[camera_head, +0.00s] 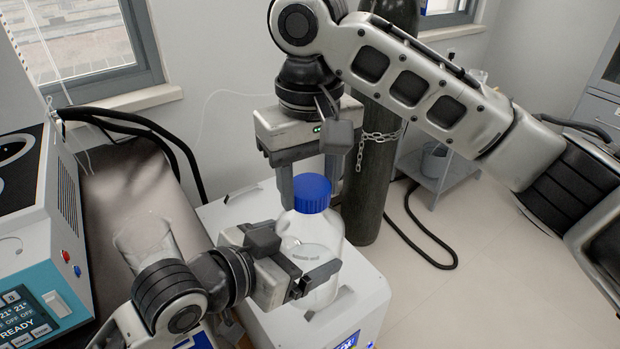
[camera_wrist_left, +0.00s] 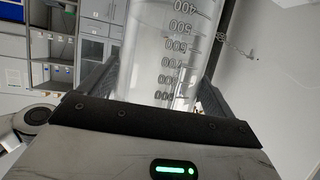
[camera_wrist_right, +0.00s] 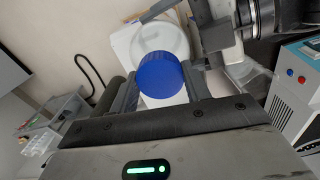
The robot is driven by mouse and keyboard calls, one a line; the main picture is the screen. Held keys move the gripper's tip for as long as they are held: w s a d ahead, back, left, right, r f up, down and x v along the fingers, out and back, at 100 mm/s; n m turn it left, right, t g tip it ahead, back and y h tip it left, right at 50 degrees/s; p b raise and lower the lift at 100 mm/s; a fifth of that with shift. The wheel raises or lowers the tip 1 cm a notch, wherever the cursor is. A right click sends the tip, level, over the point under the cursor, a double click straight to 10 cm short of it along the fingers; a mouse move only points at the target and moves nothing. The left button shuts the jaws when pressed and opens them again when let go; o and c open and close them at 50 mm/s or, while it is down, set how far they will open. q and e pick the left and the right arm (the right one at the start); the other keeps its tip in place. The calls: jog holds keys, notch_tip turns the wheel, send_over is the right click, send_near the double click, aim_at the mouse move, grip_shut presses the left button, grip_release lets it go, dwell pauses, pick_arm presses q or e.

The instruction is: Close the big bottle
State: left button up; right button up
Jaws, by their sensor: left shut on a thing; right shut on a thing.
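The big bottle (camera_head: 322,232) is clear glass and stands upright in the head view, over the white box. Its blue cap (camera_head: 312,192) is at its top, and it also shows in the right wrist view (camera_wrist_right: 160,75). My left gripper (camera_head: 312,280) is shut on the bottle's body from the left. The bottle's graduated wall (camera_wrist_left: 165,50) fills the middle of the left wrist view. My right gripper (camera_head: 310,182) comes from above and is shut on the blue cap, with a finger on each side. Whether the cap's thread is engaged is hidden.
The white box (camera_head: 365,290) is below the bottle. A teal-fronted device (camera_head: 45,255) and a clear beaker (camera_head: 145,240) are at the left. A dark gas cylinder (camera_head: 368,190) with a chain stands close behind the bottle. Open floor (camera_head: 490,260) lies at the right.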

jog(key=m, duration=0.2)
jog(key=shift+m, duration=0.3)
jog(key=o, duration=1.1)
jog(key=shift+r, duration=2.3)
jog(key=shift+c, duration=0.5)
jog(key=n, duration=0.2)
jog(key=r+n, duration=0.1)
jog(key=n, duration=0.1)
jog(key=shift+n, duration=0.3)
jog(key=n, duration=0.2)
jog(key=r+n, duration=0.1)
jog(key=n, duration=0.1)
jog(key=shift+n, duration=0.4)
jog(key=n, duration=0.4)
jog(key=shift+r, duration=0.35)
jog(key=n, duration=0.4)
jog(key=shift+r, duration=0.4)
